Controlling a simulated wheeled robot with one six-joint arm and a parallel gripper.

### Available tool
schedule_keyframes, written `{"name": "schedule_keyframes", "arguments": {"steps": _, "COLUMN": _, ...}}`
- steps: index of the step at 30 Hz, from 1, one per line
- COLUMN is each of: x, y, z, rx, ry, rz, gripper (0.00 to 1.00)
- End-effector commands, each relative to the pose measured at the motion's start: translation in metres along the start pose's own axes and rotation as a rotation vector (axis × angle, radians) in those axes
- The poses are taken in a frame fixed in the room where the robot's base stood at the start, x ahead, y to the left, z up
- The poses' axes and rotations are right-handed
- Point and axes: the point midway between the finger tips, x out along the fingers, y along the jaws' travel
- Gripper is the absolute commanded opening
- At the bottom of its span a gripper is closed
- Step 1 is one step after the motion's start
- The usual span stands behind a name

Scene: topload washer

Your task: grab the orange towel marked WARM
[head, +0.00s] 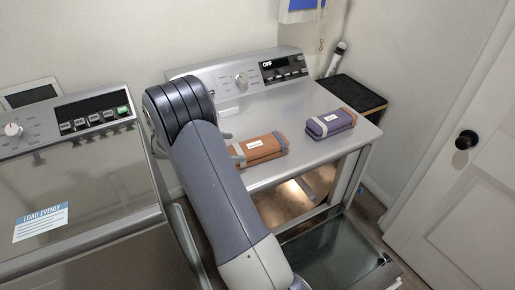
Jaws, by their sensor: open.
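A folded orange towel (262,149) with a small white label lies on top of the dryer-like machine on the right; the label is too small to read. Its right end has a blue-grey band, and its left end is partly covered by my arm. My gripper (231,145) is mostly hidden behind my own arm, with only small grey parts showing at the towel's left end. It is open; whether it touches the towel I cannot tell. A folded purple towel (331,123) with a white label lies just right of the orange one.
The machine's top (285,102) is clear behind the towels. Its front door (335,255) hangs open below, with a lit interior. A topload washer (90,195) with a closed glass lid stands left. A white room door (460,190) is at right.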

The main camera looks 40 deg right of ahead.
Motion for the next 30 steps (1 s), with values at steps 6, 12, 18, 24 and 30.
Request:
{"name": "schedule_keyframes", "arguments": {"steps": 6, "x": 0.029, "y": -0.007, "z": 0.007, "rx": -0.003, "ry": 0.000, "rz": -0.005, "gripper": 0.96}}
{"name": "schedule_keyframes", "arguments": {"steps": 12, "x": 0.050, "y": -0.007, "z": 0.004, "rx": -0.001, "ry": 0.000, "rz": -0.002, "gripper": 0.96}}
{"name": "schedule_keyframes", "arguments": {"steps": 18, "x": 0.051, "y": -0.006, "z": 0.003, "rx": 0.000, "ry": 0.000, "rz": 0.000, "gripper": 0.96}}
{"name": "schedule_keyframes", "arguments": {"steps": 24, "x": 0.051, "y": -0.006, "z": 0.004, "rx": 0.000, "ry": 0.001, "rz": 0.000, "gripper": 0.83}}
{"name": "schedule_keyframes", "arguments": {"steps": 30, "x": 0.051, "y": -0.006, "z": 0.004, "rx": 0.000, "ry": 0.001, "rz": 0.000, "gripper": 0.67}}
